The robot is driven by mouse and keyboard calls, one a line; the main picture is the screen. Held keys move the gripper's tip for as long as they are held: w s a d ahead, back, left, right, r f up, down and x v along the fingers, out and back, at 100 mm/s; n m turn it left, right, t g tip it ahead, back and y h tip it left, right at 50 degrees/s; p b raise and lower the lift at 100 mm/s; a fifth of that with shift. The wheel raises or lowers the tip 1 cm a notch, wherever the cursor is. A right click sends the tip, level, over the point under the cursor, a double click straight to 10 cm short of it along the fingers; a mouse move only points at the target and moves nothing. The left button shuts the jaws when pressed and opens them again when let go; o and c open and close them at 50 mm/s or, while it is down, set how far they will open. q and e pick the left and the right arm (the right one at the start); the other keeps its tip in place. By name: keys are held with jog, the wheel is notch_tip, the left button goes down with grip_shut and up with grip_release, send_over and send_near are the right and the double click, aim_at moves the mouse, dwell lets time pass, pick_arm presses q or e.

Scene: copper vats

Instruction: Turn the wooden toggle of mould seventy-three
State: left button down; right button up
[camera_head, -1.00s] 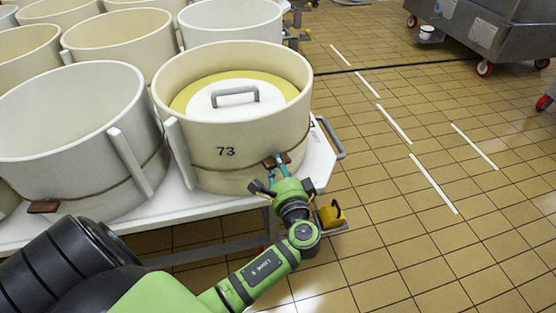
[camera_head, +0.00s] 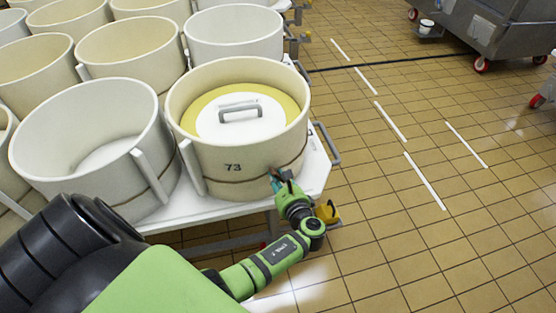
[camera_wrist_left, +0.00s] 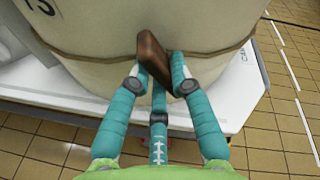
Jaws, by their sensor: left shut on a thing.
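Mould seventy-three (camera_head: 232,150) is a cream round mould with "73" on its front, standing at the table's right front corner. A rope runs around it. The wooden toggle (camera_wrist_left: 152,58) is a brown block on that rope; in the wrist view it stands steeply tilted, near upright. My left gripper (camera_wrist_left: 156,82) is shut on the toggle, its teal fingers on either side of it. In the head view the left gripper (camera_head: 277,177) is at the mould's lower front right and largely hides the toggle. My right gripper is not in view.
A yellow cheese (camera_head: 290,110) with a white handled lid (camera_head: 240,128) sits inside the mould. Several other moulds stand to the left and behind on the white table (camera_head: 316,176). A metal vat on wheels (camera_head: 492,30) stands back right. The tiled floor between is clear.

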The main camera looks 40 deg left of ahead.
pick_arm(q)
jog(key=shift+w+r+m+g+p, duration=0.1)
jog(key=shift+r+m+g+p, duration=0.25)
jog(key=shift+m+p, duration=0.6)
jog(key=shift+f+m+g+p, duration=0.1)
jog(key=shift+m+g+p, duration=0.5)
jog(key=shift+m, duration=0.65)
jog(key=shift+y, duration=0.3)
jog(key=c, duration=1.1)
grip_release()
jog(key=shift+f, duration=0.1)
jog(key=shift+d, duration=0.1)
jog(key=v, duration=0.7)
jog(key=shift+d, duration=0.15)
